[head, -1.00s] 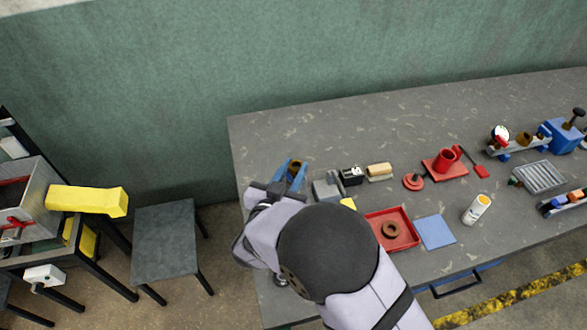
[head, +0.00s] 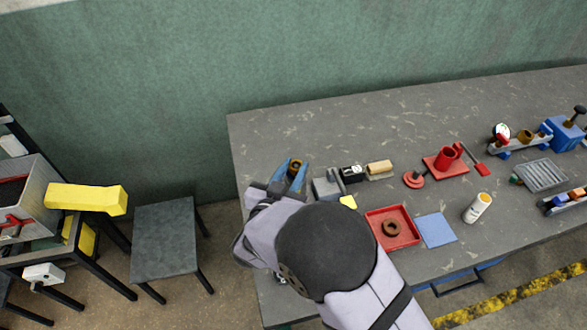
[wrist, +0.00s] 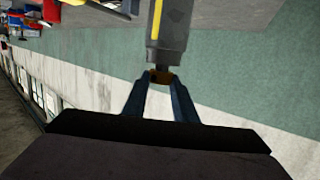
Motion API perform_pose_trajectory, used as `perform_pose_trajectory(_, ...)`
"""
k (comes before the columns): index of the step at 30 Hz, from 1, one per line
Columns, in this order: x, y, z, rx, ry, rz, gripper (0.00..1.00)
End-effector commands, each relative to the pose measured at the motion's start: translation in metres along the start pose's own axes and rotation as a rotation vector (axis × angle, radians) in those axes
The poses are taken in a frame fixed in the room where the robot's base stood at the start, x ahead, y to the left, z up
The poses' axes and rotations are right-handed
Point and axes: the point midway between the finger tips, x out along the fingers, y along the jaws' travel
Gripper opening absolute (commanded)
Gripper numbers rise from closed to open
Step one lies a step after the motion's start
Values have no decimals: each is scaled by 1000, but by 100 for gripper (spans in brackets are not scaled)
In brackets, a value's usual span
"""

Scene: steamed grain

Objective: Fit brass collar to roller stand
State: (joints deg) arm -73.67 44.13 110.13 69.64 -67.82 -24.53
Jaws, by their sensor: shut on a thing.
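My gripper (head: 291,172) is over the left part of the bench, its blue fingers shut on a small brass-brown collar (head: 295,164). In the wrist view, the fingertips (wrist: 160,84) pinch the collar (wrist: 160,76). A dark grey cylinder with a yellow stripe (wrist: 170,30) lines up with the collar there; I cannot tell whether they are joined. A grey stand with blue feet (head: 513,146), carrying a brass-coloured piece and a round dial, is at the right, well apart from my gripper; it may be the roller stand. My arm hides the bench below the gripper.
Near my gripper are a grey block (head: 325,188), a black block (head: 351,174) and a tan roll (head: 380,167). A red tray (head: 410,240) holds a brown ring (head: 391,228). A blue mat (head: 436,231), white bottle (head: 477,208) and red fixture (head: 446,164) stand further right. The back of the bench is clear.

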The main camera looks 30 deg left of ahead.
Motion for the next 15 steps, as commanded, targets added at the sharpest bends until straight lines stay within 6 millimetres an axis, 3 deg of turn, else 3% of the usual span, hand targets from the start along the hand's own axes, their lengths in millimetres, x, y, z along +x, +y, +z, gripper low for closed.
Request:
perform_pose_trajectory(1,0,0,0,0,1,0,32)
perform_pose_trajectory(3,0,0,0,0,1,0,47)
perform_pose_trajectory(15,-5,-1,1,-1,0,-2,47)
